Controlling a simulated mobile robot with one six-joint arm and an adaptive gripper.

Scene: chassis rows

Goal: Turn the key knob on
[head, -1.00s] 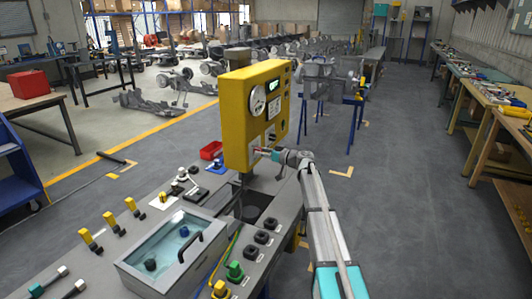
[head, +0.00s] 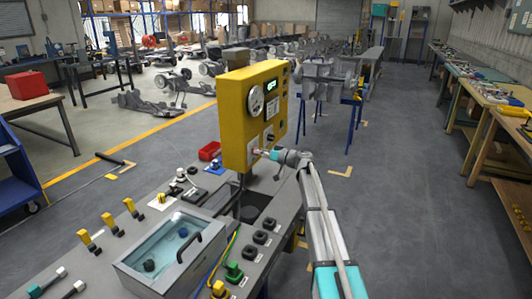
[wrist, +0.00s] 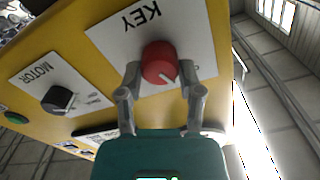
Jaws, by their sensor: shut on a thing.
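The key knob (wrist: 159,62) is a red round knob with a white pointer mark, on a white plate lettered KEY (wrist: 112,40), seen upside down in the wrist view. My gripper (wrist: 160,78) has one finger on each side of the knob and is shut on it. The pointer mark slants toward the lower right in the wrist view. In the head view my gripper (head: 262,153) reaches the lower part of the yellow panel box (head: 233,110); the knob is too small there to make out.
A black MOTOR knob (wrist: 59,99) sits beside the KEY plate on the panel. Below the box, the grey console (head: 290,190) carries a clear-lidded case (head: 170,250), yellow switches (head: 109,222) and black knobs (head: 261,237). The floor on the right is clear.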

